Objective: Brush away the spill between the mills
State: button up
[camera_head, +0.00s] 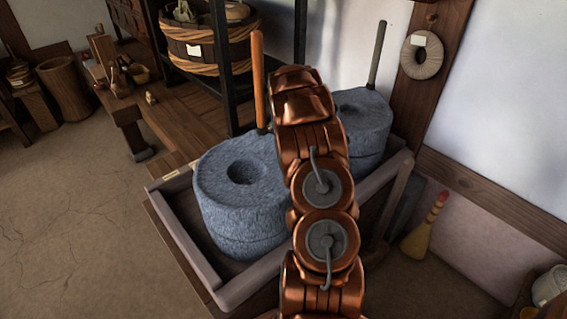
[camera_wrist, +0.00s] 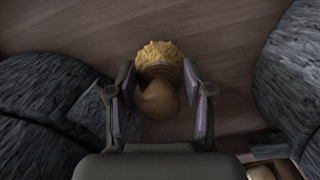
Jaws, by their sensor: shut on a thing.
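Two grey stone mills stand in a wooden tray (camera_head: 183,240): the near mill (camera_head: 235,210) has a hole in its top, and the far mill (camera_head: 370,115) is partly hidden by my arm. In the wrist view, dark stone shows at the left (camera_wrist: 45,105) and right (camera_wrist: 290,75), with brown boards between. My gripper (camera_wrist: 160,95) is shut on a small brush (camera_wrist: 160,98), with a rounded brown handle and yellow bristles pointing to the top of the picture. I cannot tell whether the bristles touch the boards. I cannot make out a spill. My gripper is hidden in the head view.
An orange upright handle (camera_head: 258,80) and a grey one (camera_head: 377,55) rise by the mills. A yellow hand broom (camera_head: 422,232) leans at the right wall. A roped tub (camera_head: 207,50) stands behind. Open floor (camera_head: 75,220) lies at left.

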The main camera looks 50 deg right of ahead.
jog(key=shift+f, duration=0.85)
dwell(0.3)
